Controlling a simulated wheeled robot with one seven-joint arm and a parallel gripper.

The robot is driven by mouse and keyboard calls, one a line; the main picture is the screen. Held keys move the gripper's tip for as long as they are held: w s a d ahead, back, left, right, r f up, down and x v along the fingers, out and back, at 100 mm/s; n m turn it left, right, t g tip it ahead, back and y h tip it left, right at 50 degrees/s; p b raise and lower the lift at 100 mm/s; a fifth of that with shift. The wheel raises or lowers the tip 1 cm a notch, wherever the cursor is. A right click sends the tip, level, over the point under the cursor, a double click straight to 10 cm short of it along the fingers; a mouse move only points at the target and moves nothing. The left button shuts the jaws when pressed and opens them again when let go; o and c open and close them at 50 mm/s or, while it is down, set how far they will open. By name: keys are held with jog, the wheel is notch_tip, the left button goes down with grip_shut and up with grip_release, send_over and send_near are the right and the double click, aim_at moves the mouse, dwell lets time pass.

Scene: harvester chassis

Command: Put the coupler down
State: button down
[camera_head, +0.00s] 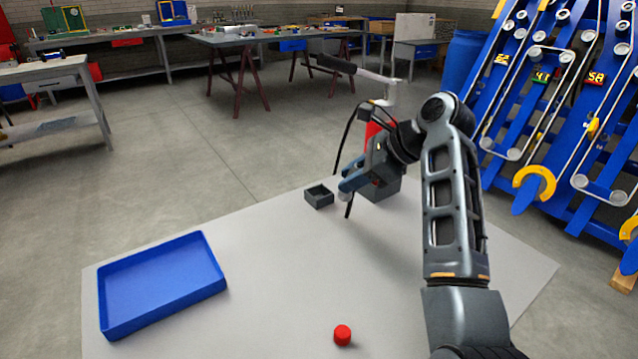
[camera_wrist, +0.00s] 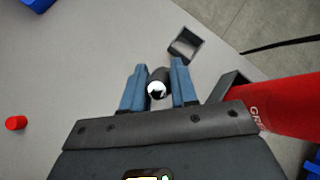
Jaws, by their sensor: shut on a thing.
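My gripper (camera_head: 345,190) is over the far part of the grey table, with its blue fingers shut on the coupler. In the wrist view the coupler (camera_wrist: 157,87) is a short dark cylinder with a pale end, between the two fingertips (camera_wrist: 158,85). In the head view the fingers mostly hide it. I cannot tell whether it touches the table. A small dark open box (camera_head: 318,197) stands just left of the gripper; it also shows beyond the fingertips in the wrist view (camera_wrist: 185,45).
A blue tray (camera_head: 220,287) lies at the table's left. A small red cylinder (camera_head: 342,335) stands at the front. A red lettered cylinder (camera_wrist: 285,105) in a dark holder (camera_head: 384,190) stands beside my gripper, with a black hose (camera_head: 346,135) near it. The table's middle is clear.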

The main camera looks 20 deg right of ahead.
jog(key=w+a+f, duration=0.1)
jog(key=w, duration=0.2)
jog(key=w+a+f, duration=0.1)
jog(key=w, duration=0.2)
jog(key=w+f+b, duration=0.1)
jog(key=w+f, duration=0.1)
jog(key=shift+w+a, duration=0.4)
jog(key=shift+w+a+f+b, duration=0.1)
jog(key=shift+w+f+b, duration=0.1)
jog(key=shift+f, duration=0.35)
jog(key=shift+w+a+f+b, duration=0.1)
jog(key=shift+w+f+b, duration=0.05)
jog(key=shift+f, duration=0.4)
jog(key=shift+w+r+g, duration=0.35)
jog(key=shift+r+g, duration=0.05)
jog(key=shift+r, duration=0.1)
jog(key=g, duration=0.1)
jog(key=w+g+h, duration=0.1)
jog(key=shift+a+m+g, duration=0.2)
jog(key=shift+m+g, duration=0.2)
jog(key=shift+f, duration=0.8)
jog(key=c, duration=0.9)
grip_release()
jog(key=shift+o, duration=0.2)
